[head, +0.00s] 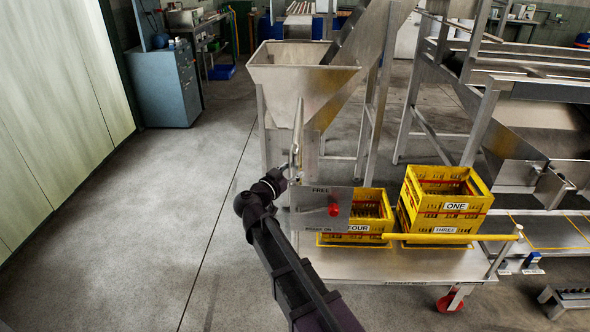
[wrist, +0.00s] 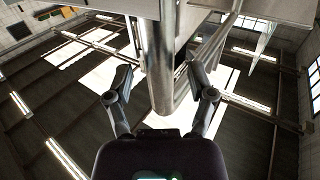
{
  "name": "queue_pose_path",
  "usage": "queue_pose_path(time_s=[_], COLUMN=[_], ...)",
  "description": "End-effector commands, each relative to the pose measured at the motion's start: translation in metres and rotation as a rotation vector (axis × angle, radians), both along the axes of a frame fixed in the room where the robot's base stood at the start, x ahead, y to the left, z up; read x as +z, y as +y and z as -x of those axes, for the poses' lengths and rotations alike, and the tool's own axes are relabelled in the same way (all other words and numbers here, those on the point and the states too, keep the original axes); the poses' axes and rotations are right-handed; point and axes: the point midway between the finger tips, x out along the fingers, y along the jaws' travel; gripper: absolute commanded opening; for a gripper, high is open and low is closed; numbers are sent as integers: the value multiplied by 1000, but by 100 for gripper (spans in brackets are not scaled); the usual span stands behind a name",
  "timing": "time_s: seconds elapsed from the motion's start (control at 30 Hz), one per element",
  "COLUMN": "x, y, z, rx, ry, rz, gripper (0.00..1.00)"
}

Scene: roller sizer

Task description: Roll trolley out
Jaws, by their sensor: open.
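The trolley (head: 352,267) is a low metal platform with a yellow handle bar (head: 450,237) along its front and a red caster (head: 450,301). It carries yellow crates labelled FOUR (head: 357,239), ONE (head: 456,189) and THREE (head: 445,240). A grey plate (head: 309,213) marked FREE has a red knob (head: 334,210); its lower text is too small to read surely. My gripper (head: 296,160) is raised by the plate's upper left corner. In the wrist view, my open gripper (wrist: 160,78) has its fingers either side of a round-ended metal bar (wrist: 160,65), apart from it.
A metal hopper (head: 301,75) stands behind the trolley, with a machine frame (head: 480,100) at right. A small low stand (head: 570,298) is at lower right. The grey floor (head: 130,230) at left is clear, bounded by a pale wall (head: 60,100).

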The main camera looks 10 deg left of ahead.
Motion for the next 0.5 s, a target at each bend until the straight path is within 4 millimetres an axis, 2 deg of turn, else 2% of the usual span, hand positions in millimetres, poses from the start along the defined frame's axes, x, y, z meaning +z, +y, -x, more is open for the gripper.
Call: queue_pose_path(time_s=[0.2, 0.5], x=[0, 0], y=[-5, -6], z=[-12, -12], rx=[-1, 0], ry=[0, 0], rz=[0, 0], gripper=[71, 71])
